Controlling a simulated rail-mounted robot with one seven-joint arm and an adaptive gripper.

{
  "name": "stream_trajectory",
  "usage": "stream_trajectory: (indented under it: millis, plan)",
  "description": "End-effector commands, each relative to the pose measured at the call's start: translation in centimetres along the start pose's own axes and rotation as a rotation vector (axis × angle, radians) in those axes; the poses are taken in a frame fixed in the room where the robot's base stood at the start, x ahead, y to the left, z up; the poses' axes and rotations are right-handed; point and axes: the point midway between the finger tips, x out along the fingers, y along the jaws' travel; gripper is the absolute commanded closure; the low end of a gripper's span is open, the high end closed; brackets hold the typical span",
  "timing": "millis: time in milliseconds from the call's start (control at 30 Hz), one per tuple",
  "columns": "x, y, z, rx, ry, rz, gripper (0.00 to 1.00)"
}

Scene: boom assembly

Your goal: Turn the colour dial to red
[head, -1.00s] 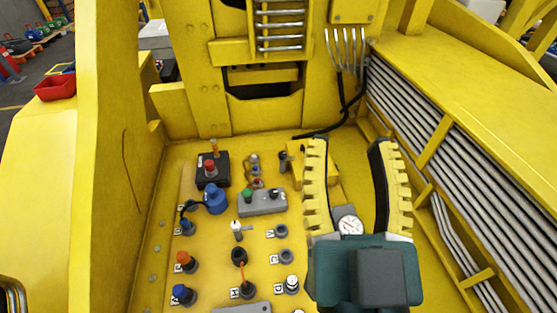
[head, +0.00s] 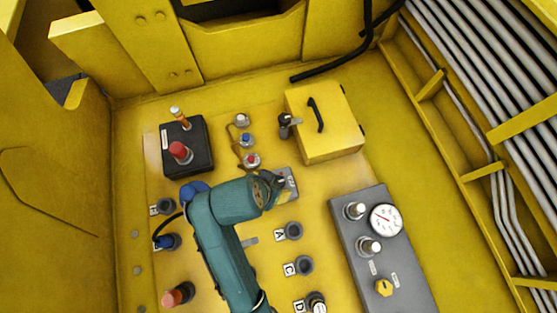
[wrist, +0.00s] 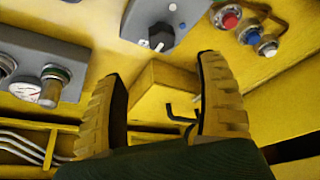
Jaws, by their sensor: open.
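The colour dial (wrist: 160,36) is a black knob on a grey panel (wrist: 131,22) at the top of the wrist view. White marks show at its lower side; a white dot and a blue dot lie to its right. No red dot shows there. My gripper (wrist: 163,67) is open and empty, its yellow ribbed fingers apart, with the dial beyond the tips and not touched.
A yellow box (head: 325,135) with a black handle stands beyond the panel. Red, blue and white knobs (head: 246,140) stand close by. A black box (head: 183,146) with a red button is left. A grey gauge panel (head: 375,250) is right.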

Motion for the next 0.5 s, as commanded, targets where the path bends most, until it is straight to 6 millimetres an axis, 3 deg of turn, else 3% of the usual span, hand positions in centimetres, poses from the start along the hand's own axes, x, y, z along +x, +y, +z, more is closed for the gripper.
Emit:
stream_trajectory:
  millis: [300, 500]
  plan:
    - [7.8, 0.0, -0.1, 0.0, 0.0, -0.001, 0.27]
    - [11.0, -0.1, -0.1, 0.0, 0.001, -0.003, 0.27]
